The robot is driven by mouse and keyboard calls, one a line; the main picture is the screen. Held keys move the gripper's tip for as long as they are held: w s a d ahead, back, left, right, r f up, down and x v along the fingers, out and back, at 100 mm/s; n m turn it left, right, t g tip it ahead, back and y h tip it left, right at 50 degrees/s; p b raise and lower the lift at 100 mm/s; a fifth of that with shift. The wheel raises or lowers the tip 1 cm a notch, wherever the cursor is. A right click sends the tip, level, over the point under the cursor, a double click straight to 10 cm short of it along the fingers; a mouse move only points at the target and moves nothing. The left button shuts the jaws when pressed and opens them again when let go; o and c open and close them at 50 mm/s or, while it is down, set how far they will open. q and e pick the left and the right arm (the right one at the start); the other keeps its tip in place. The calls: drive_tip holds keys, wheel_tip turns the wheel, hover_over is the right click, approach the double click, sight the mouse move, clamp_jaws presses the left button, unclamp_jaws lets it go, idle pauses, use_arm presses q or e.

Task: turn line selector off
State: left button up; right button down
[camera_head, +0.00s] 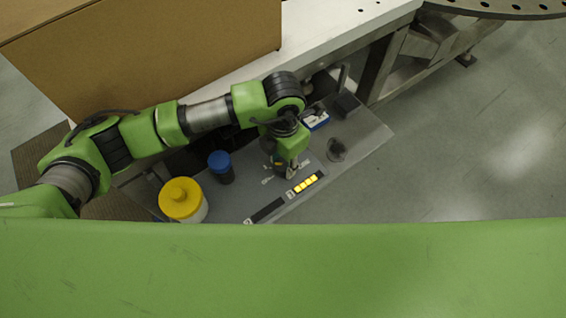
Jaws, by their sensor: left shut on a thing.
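The line selector (278,167) is a small dark part with a yellowish patch on the grey panel (362,150), with light markings around it. My left gripper (290,171) reaches down over it from above and is shut on it. The gripper and wrist hide most of the selector, so I cannot tell which marking it points to. A strip with lit yellow indicators (308,183) lies just right of and below the gripper. My right gripper does not show.
A yellow-lidded white jar (183,201) and a blue-capped dark jar (221,167) stand left of the gripper. A blue-and-white item (316,120) and a dark round object (336,150) lie to its right. A cardboard box (150,60) stands behind my arm. Open floor lies right.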

sight(283, 164)
use_arm(q)
drive_tip(key=n+b, duration=0.1)
drive_tip(key=n, duration=0.2)
drive_tip(key=shift+f+n, duration=0.1)
drive_tip(key=shift+n, duration=0.2)
drive_tip(key=shift+n+b, duration=0.6)
drive_tip(key=shift+n, duration=1.4)
drive_tip(key=o, duration=1.1)
wheel_tip(283, 164, up, 12)
drive_tip(key=shift+r, duration=0.2)
